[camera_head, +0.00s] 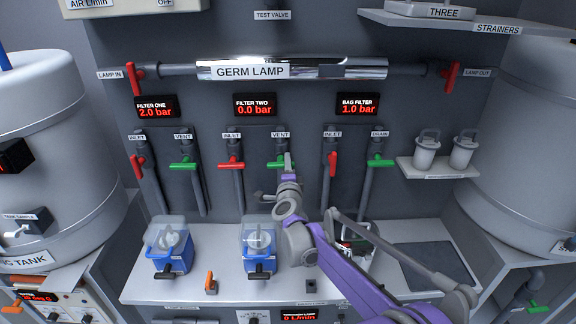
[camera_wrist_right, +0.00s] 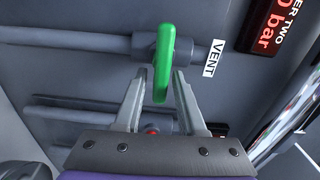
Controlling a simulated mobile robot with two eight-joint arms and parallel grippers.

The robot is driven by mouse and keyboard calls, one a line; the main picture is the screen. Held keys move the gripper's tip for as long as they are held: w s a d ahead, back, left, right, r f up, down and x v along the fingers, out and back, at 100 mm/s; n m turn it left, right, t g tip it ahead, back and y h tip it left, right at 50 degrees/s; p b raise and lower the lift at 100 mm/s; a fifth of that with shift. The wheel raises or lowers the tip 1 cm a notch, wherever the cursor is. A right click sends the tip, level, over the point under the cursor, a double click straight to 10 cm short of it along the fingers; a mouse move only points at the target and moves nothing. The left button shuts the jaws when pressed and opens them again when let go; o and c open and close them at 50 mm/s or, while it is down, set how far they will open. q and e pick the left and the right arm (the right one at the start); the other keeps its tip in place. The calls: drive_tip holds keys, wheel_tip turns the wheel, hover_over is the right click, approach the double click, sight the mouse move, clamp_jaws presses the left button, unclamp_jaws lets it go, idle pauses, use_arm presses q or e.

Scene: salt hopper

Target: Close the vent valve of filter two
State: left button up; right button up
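The green vent valve handle of filter two (camera_head: 281,162) is on a vertical pipe under the FILTER TWO display (camera_head: 255,105), which reads 0.0 bar. In the head view the handle lies crosswise to its pipe, partly hidden by my right gripper (camera_head: 288,168). In the right wrist view the green handle (camera_wrist_right: 164,62) stands between the two spread fingers of my right gripper (camera_wrist_right: 157,88), with a visible gap to the right finger. The VENT label (camera_wrist_right: 213,58) is beside it. My left gripper is not in view.
A red inlet handle (camera_head: 231,165) is left of the vent. Filter one has a red inlet and green vent (camera_head: 183,165); the bag filter has a red inlet (camera_head: 333,164) and green drain (camera_head: 380,162). Blue-based filter housings (camera_head: 258,262) stand on the counter below.

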drive_tip(key=shift+o, duration=0.4)
drive_tip(key=s+b, duration=0.1)
drive_tip(key=s, duration=0.9)
drive_tip(key=shift+s+b, duration=0.3)
drive_tip(key=shift+s, duration=0.1)
